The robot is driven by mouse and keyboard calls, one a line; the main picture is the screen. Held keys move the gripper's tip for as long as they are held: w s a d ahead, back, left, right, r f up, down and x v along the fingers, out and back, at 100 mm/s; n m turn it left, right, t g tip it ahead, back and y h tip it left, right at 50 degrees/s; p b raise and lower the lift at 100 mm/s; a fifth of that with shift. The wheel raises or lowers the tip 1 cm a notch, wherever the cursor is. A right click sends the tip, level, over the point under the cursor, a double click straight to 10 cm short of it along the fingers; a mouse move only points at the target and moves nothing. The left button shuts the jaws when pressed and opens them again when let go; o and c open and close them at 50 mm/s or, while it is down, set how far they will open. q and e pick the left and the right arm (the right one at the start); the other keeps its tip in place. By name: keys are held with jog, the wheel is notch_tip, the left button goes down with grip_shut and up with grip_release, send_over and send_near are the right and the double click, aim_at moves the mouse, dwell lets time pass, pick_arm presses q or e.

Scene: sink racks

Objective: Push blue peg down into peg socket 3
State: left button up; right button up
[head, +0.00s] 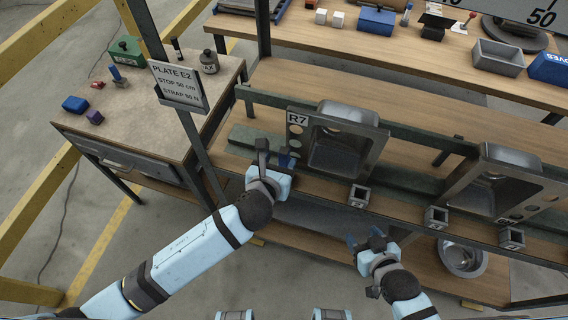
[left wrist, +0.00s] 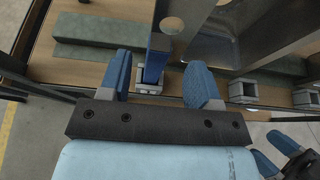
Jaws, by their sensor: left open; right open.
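The blue peg (left wrist: 159,48) stands upright in the mouth of a small grey square socket (left wrist: 149,84) in the left wrist view. How deep it sits is hard to tell. My left gripper (head: 276,153) is open, with one blue-padded finger on each side of the peg and gaps visible between. In the head view the gripper largely hides the peg and its socket. Further sockets (head: 360,195), (head: 437,217) and (head: 512,239) stand to the right along the rail; their labels are too small to read surely. My right gripper (head: 364,240) is open and empty, lower right.
A steel sink in a plate marked R7 (head: 297,119) stands just behind the left gripper, with a second sink (head: 510,175) to the right. A post with a sign (head: 176,84) rises at left. A metal bowl (head: 462,259) sits on the lower shelf, right of my right gripper.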

aim_at(282, 155)
pick_arm(q)
jog(key=x, duration=0.5)
jog(key=shift+p, duration=0.35)
grip_shut()
